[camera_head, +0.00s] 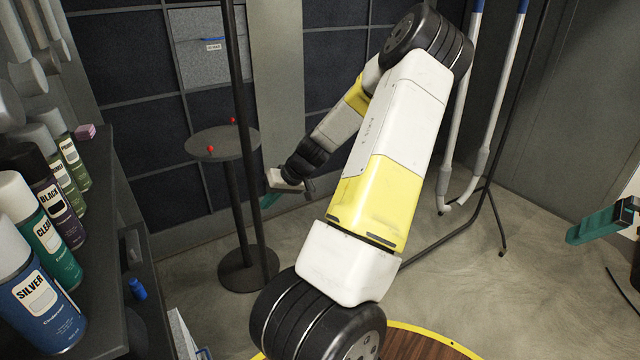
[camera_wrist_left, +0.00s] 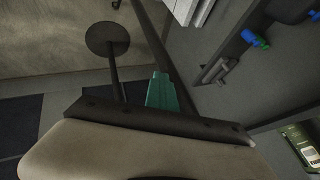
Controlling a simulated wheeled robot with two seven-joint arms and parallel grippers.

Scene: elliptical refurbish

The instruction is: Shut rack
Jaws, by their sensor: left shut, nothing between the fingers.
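A dark rack (camera_head: 110,215) with spray cans stands along the left edge of the head view; I take it to be the task's rack. A dark panel (camera_wrist_left: 225,75) with blue and green parts shows at the right of the left wrist view, perhaps part of it. My left gripper (camera_head: 270,199) has teal fingers, shut and empty, in the air to the right of the rack and apart from it. Its fingers also show in the wrist view (camera_wrist_left: 165,91). A teal finger of my right gripper (camera_head: 602,224) shows at the right edge; its opening is unclear.
A round stand (camera_head: 222,143) with red knobs and a thin black pole (camera_head: 238,100) stand between the rack and my left gripper. Spray cans (camera_head: 38,290) crowd the shelf. White-grey crutch-like poles (camera_head: 462,110) lean at the back. Bare floor (camera_head: 520,285) lies at right.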

